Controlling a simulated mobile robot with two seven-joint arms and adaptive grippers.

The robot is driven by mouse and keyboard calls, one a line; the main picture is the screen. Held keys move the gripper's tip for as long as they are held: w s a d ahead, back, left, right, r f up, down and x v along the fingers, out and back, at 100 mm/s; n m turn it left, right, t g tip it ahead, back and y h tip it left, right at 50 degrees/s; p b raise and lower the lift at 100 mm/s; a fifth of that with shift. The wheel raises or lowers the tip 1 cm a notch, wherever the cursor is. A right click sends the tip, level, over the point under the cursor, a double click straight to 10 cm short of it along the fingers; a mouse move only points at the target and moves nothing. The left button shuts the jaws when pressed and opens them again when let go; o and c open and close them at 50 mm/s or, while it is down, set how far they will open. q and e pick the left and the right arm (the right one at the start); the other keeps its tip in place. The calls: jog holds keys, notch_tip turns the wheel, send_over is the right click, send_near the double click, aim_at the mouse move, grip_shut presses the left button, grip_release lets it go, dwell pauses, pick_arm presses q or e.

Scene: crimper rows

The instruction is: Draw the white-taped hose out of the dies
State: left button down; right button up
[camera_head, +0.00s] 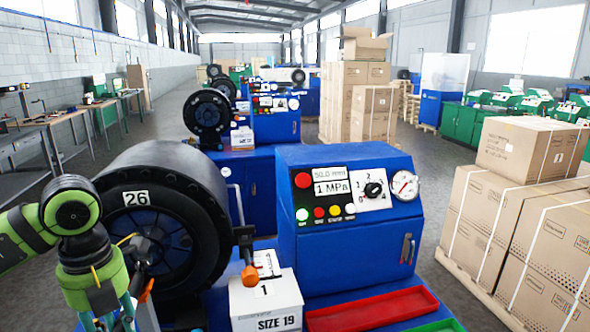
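The crimper's black round head (110,190), marked 26, stands at the left with a ring of blue dies (178,240) in its opening. A dark, thin part shows in front of the dies' middle. I cannot tell whether it is the hose, and no white tape can be made out. My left gripper (108,318) comes in from the left and points down, low in front of the head's left side. Its fingertips are cut off by the bottom edge, so its opening and anything in it are hidden. My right gripper is out of view.
The blue control box (345,245) reads 50.0 mm and 1 MPa. A white SIZE 19 box (266,303) stands before it, left of a red tray (372,309) and a green tray (438,326). An orange-tipped lever (250,275) juts out beside the head. Cartons (545,250) stand right.

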pick_arm(q)
jog(key=shift+s+d, duration=0.1)
jog(key=shift+s, duration=0.25)
jog(key=shift+r, duration=0.15)
jog(key=shift+r+p, duration=2.35)
jog(key=shift+r, duration=1.05)
